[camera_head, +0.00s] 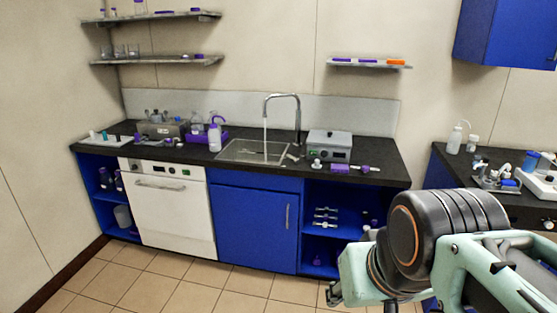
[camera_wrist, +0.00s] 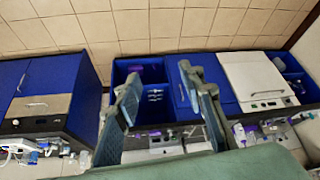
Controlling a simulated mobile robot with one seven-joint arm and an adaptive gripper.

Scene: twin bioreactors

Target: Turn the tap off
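The tap (camera_head: 283,97) is a tall, curved chrome spout standing behind the sink in the head view. A thin stream of water (camera_head: 265,132) falls from its end into the steel sink (camera_head: 237,151). The tap's handle is too small to make out clearly. I cannot make out the tap in the wrist view.
A grey instrument box (camera_head: 329,144) stands right of the sink, with small items in front. A purple-capped bottle (camera_head: 214,136) stands left of it. A white dishwasher (camera_head: 170,207) and a blue cabinet door (camera_head: 251,227) are below. A second bench is at right. The tiled floor (camera_head: 190,282) is clear.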

